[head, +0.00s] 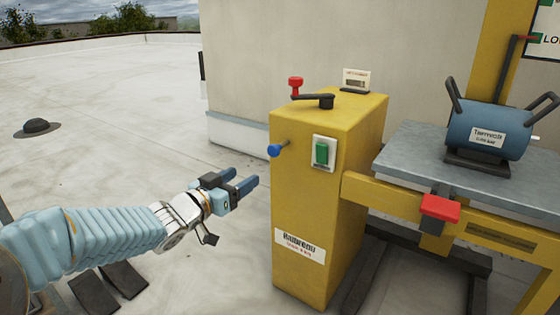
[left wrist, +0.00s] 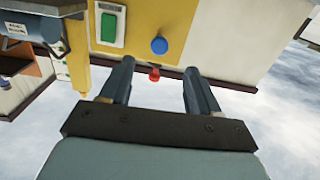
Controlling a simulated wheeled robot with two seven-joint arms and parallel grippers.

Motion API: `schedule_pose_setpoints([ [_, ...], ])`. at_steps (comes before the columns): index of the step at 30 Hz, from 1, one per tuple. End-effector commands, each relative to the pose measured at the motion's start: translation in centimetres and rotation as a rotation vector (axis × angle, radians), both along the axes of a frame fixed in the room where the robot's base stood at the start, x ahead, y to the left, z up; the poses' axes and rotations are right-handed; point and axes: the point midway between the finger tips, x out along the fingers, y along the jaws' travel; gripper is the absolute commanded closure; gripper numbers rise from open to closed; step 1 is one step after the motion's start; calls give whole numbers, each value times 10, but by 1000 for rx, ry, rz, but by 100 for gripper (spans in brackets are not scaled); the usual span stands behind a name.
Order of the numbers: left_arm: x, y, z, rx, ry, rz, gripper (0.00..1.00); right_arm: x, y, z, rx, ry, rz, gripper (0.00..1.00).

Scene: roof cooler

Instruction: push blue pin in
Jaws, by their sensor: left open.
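The blue pin (head: 275,150) has a round blue knob on a thin stem and sticks out of the left face of the yellow cabinet (head: 315,190). My left gripper (head: 247,179) is below and left of the pin in the head view, apart from it, with its two fingers spread and nothing between them. In the left wrist view the blue knob (left wrist: 159,45) shows beyond the gap between the fingertips (left wrist: 159,66). My right gripper is not in view.
A red-knobbed crank (head: 312,97) and a small label stand (head: 356,80) are on the cabinet top. A green switch (head: 321,153) is near the pin. Right of it, a grey bench (head: 410,150) with a red pedal-like block (head: 440,208) bears a blue motor (head: 487,130). Open roof lies left.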

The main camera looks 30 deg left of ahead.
Motion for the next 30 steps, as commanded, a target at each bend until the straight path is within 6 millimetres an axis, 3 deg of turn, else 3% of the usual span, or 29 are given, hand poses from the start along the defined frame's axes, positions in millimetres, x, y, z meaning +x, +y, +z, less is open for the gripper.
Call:
schedule_pose_setpoints([
  [2,-8,4,11,23,-33,1,38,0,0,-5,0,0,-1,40],
  [5,-5,4,16,32,-42,0,38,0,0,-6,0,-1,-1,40],
  [21,104,-5,15,29,-39,-1,38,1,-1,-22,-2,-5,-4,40],
  [30,127,-7,16,30,-39,0,38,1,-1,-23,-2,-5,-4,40],
])
